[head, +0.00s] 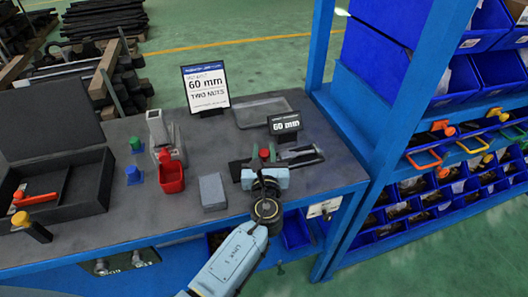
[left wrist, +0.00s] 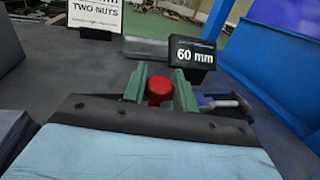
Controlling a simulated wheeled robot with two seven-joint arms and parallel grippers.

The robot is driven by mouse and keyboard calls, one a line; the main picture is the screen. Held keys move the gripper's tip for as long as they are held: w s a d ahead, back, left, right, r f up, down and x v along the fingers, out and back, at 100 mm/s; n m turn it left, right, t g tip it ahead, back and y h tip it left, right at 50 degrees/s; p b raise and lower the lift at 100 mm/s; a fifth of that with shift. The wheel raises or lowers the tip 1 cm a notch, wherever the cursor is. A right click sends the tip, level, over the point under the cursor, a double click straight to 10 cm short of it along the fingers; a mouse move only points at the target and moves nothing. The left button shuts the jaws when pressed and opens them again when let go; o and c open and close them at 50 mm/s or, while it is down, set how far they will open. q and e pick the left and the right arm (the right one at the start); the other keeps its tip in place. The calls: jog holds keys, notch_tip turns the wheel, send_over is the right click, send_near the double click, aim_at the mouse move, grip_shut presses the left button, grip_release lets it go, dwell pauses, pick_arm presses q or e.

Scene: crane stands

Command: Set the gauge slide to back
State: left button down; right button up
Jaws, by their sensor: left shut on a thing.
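The gauge (head: 304,156) is a dark, low device lying on the bench, with a metal part reaching out to the right. Its red knob (head: 264,154) also shows in the left wrist view (left wrist: 160,90). My left gripper (head: 266,160) is over the gauge, and its green fingers (left wrist: 160,80) are shut on the red knob from both sides. The gripper body hides the near part of the gauge and the slide's track. A small black display (head: 285,123) reading 60 mm stands just behind it. My right gripper is not in view.
A white sign (head: 205,88) reading 60 mm, two nuts, and a grey tray (head: 262,110) stand behind. A blue rack (head: 385,130) rises at the right.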

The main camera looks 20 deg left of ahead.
pick_arm(q)
jog(key=shift+s+a+r+p, duration=0.1)
jog(key=shift+s+a+p, duration=0.3)
jog(key=shift+a, duration=0.2)
jog(key=shift+s+a+p, duration=0.35)
jog(key=shift+a+p, duration=0.05)
jog(key=shift+a, duration=0.15)
jog(key=c, duration=1.1)
grip_release()
jog(key=shift+d, duration=0.1)
jog(key=v, duration=1.3)
jog(key=shift+s, duration=0.2)
